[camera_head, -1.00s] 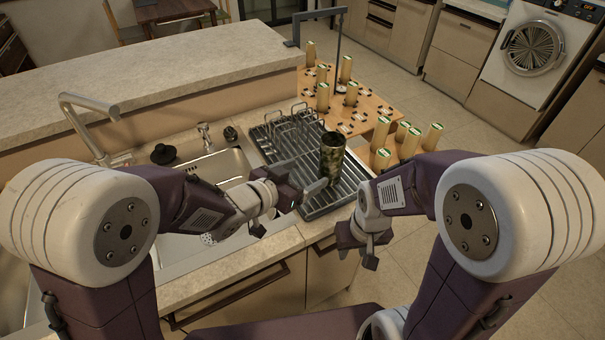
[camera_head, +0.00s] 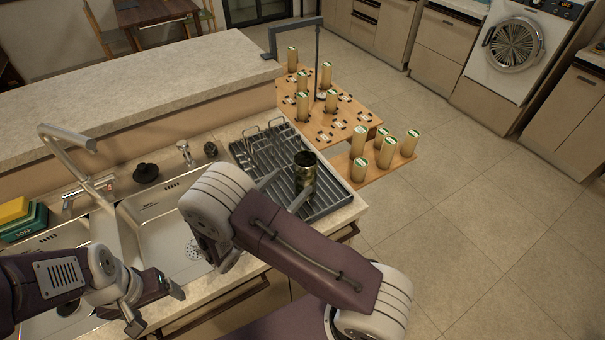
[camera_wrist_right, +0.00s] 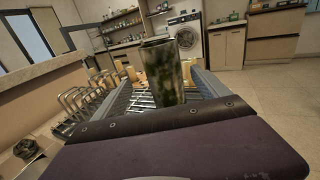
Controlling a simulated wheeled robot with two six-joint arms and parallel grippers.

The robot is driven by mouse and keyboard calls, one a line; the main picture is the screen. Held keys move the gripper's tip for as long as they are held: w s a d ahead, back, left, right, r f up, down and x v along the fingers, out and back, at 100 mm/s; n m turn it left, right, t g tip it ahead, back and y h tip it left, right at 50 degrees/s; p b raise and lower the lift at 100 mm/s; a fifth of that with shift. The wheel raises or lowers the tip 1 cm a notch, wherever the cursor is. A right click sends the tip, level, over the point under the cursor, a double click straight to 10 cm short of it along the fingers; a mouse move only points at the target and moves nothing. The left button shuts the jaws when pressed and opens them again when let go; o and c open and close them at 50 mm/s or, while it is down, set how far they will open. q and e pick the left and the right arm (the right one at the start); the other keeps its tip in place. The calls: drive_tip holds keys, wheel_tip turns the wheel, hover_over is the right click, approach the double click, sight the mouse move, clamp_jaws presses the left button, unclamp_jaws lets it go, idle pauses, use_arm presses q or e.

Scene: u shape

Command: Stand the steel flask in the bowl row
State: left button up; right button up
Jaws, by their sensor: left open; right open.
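The steel flask (camera_head: 305,174), a shiny dark mottled cylinder, stands upright on the right part of the dish rack (camera_head: 325,200). My right gripper (camera_head: 284,190) is open, its fingers pointing at the flask from the sink side; my right arm hides its base. In the right wrist view the flask (camera_wrist_right: 163,72) shows upright between the two spread fingers, with no clear contact. My left gripper (camera_head: 156,308) is open and empty by the sink's front edge, away from the flask. Wire prongs (camera_head: 265,138) rise from the rack's back left; I cannot tell which row is the bowl row.
The sink (camera_head: 155,215) with its tall faucet (camera_head: 75,155) lies left of the rack. A raised counter (camera_head: 150,75) runs behind. A wooden board (camera_head: 345,110) with several upright tan cylinders stands beyond the rack. Open floor (camera_head: 480,220) is at the right.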

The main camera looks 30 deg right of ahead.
sight(311, 162)
drive_tip(key=shift+w+d+r, duration=0.25)
drive_tip(key=shift+d, duration=0.35)
drive_tip(key=shift+d+r, duration=0.1)
drive_tip(key=shift+d, duration=0.05)
drive_tip(key=shift+d+p, duration=0.3)
drive_tip(key=shift+p, duration=0.1)
drive_tip(key=p+x, duration=0.1)
drive_tip(key=x, duration=0.4)
drive_tip(key=shift+d+p, duration=0.1)
drive_tip(key=shift+p, duration=0.2)
use_arm(q)
drive_tip(key=r, duration=0.2)
drive_tip(key=shift+s+a+r, duration=0.3)
drive_tip(key=shift+a+r, duration=0.1)
use_arm(e)
drive_tip(key=c, duration=0.3)
clamp_jaws()
